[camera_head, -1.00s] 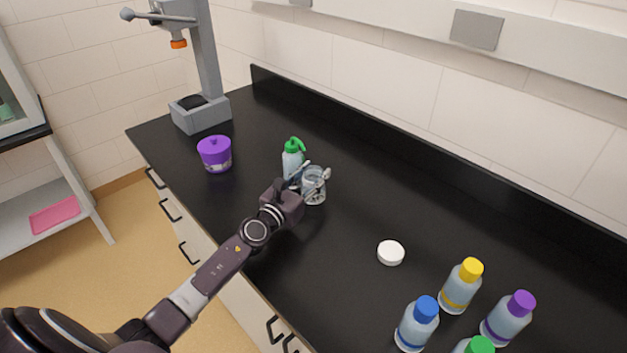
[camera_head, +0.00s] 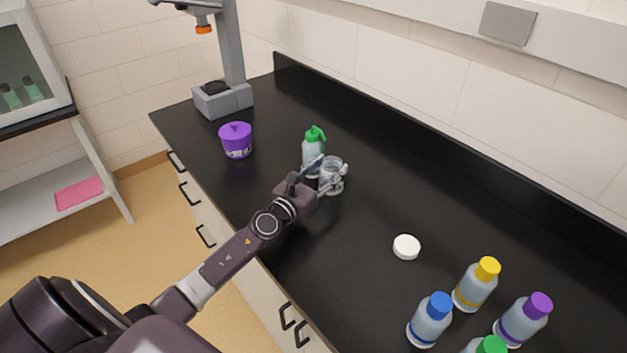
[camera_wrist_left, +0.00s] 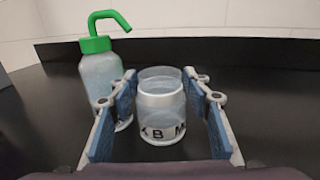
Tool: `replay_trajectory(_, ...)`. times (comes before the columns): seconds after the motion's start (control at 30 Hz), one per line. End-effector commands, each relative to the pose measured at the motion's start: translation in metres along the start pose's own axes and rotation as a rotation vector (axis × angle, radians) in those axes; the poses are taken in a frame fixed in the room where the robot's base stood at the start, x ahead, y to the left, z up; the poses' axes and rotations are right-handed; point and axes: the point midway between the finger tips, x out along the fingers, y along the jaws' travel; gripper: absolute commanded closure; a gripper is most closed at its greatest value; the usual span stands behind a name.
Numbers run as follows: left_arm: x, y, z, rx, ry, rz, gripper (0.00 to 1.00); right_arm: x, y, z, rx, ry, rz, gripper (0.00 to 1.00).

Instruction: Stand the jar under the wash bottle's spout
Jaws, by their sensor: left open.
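The clear glass jar (camera_head: 331,175) stands upright on the black counter. In the left wrist view the jar (camera_wrist_left: 160,100) has a label with dark letters and sits between the fingers, with gaps on both sides. My left gripper (camera_head: 328,178) is open around the jar; its blue-padded fingers (camera_wrist_left: 165,115) also show in the left wrist view. The wash bottle (camera_head: 312,155), with a green cap and bent spout, stands just behind and left of the jar. In the left wrist view the wash bottle's spout (camera_wrist_left: 110,17) bends toward the jar's side. My right gripper is not in view.
A purple lidded tub (camera_head: 236,141) and a grey stand (camera_head: 223,100) are at the far left of the counter (camera_head: 360,275). A white lid (camera_head: 406,247) lies to the right. Several capped bottles, including a yellow-capped one (camera_head: 475,288), stand at lower right.

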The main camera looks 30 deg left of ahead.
Motion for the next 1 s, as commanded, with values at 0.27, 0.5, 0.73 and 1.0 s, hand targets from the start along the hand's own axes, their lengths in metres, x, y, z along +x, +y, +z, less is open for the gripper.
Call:
replay_trajectory(0.27, -0.057, 0.000, -0.002, 0.003, 0.001, -0.001, 0.55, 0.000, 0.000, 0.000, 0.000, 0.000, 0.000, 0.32)
replay_trajectory(0.5, -0.089, 0.000, -0.001, 0.001, 0.000, 0.000, 0.55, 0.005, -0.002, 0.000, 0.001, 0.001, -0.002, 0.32)
replay_trajectory(0.73, -0.099, 0.000, 0.001, 0.001, -0.001, 0.000, 0.55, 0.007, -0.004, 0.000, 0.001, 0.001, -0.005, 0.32)
replay_trajectory(1.0, -0.099, 0.000, 0.001, 0.001, -0.001, 0.000, 0.55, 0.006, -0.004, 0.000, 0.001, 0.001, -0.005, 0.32)
